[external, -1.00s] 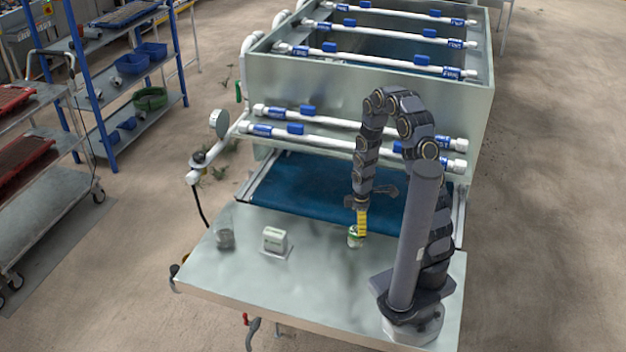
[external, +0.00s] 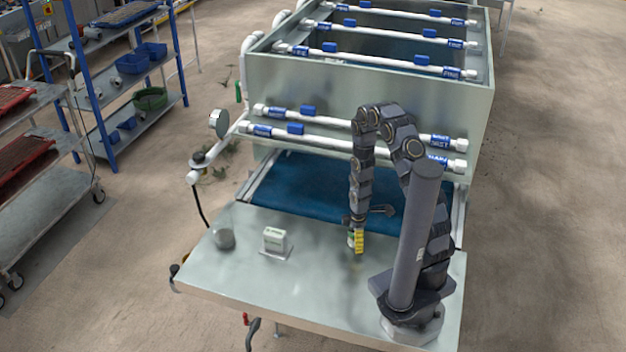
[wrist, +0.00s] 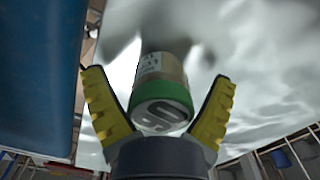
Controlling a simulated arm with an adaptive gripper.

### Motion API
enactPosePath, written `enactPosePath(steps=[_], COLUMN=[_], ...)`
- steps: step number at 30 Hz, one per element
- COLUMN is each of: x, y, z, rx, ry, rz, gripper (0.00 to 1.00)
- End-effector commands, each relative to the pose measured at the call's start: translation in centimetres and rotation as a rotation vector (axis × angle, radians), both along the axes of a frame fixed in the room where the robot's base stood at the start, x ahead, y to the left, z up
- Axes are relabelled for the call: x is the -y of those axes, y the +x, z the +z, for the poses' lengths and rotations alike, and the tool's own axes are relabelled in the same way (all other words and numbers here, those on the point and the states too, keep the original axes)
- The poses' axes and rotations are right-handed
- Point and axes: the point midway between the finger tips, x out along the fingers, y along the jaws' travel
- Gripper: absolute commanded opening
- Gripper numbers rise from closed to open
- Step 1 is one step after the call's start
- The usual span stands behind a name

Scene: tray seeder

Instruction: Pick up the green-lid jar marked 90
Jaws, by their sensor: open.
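The jar (wrist: 163,88) stands on the metal tabletop, with a pale label and a green lid whose top reads 90. In the wrist view it is between the two yellow fingers of my gripper (wrist: 158,80). The fingers are spread, with a visible gap on each side of the lid. In the external view my gripper (external: 357,246) points down at the tabletop, and its fingers hide most of the jar.
The blue belt (external: 310,192) and white pipes lie behind. The front middle of the table is clear.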

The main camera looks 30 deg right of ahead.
Motion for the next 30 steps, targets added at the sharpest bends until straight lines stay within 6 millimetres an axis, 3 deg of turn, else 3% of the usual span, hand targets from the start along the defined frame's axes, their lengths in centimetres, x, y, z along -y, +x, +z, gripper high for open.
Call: enactPosePath(steps=[1,2,3,6,20,25,30], x=[0.0,0.0,0.0,0.0,0.0,0.0,0.0], y=[0.0,0.0,0.0,0.0,0.0,0.0,0.1], z=[0.0,0.0,0.0,0.0,0.4,2.0,4.8], rx=[0.0,0.0,-0.001,-0.001,-0.001,0.0,0.005], ry=[0.0,0.0,0.0,0.0,0.0,0.0,0.0], rz=[0.0,0.0,0.0,-0.001,-0.001,-0.002,0.0], gripper=[0.86,0.76,0.59,0.21,0.21,0.21,0.21])
